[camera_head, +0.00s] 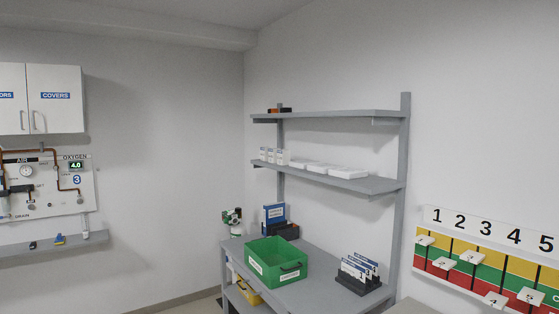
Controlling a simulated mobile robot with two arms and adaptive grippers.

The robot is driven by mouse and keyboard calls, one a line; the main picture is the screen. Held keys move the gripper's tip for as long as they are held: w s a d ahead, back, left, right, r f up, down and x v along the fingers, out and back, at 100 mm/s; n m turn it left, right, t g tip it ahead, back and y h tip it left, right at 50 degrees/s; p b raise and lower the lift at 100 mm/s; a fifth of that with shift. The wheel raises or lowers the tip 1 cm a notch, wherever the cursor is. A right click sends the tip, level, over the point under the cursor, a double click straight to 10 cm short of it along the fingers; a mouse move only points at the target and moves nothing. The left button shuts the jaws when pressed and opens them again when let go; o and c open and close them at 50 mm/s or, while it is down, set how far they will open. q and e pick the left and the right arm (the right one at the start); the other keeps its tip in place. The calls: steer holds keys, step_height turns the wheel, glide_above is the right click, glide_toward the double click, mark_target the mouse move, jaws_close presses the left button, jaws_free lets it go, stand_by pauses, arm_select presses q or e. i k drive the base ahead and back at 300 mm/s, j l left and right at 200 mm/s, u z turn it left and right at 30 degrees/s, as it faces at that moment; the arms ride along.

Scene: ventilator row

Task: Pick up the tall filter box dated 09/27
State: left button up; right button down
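Several small upright white boxes (271,155) stand at the left end of the middle shelf (350,182). They may be the filter boxes, but their print is too small to read, so I cannot tell which is dated 09/27. Flat white packs (318,168) lie to their right on the same shelf. Neither of my grippers is in view.
Below the shelves, a grey bench (312,292) bears a green crate (276,263), a blue binder (273,213) and a black rack of cards (359,274). Dark and orange items (279,110) lie on the top shelf (330,115). A coloured board (488,262) hangs right.

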mark_target(264, 150)
steer(key=i+j+z, duration=0.15)
steer(key=z, duration=0.2)
steer(key=i+j+z, duration=0.15)
steer(key=z, duration=0.2)
steer(key=i+j+z, duration=0.15)
steer(key=z, duration=0.25)
steer(key=i+j+z, duration=0.1)
steer(key=j, duration=0.4)
steer(key=i+j+z, duration=0.15)
steer(key=j, duration=0.35)
steer(key=i+j+z, duration=0.1)
steer(key=j, duration=0.45)
steer(key=i+j+z, duration=0.15)
steer(key=j, duration=0.4)
steer(key=i+j+z, duration=0.1)
steer(key=j, duration=0.45)
steer(key=i, duration=0.05)
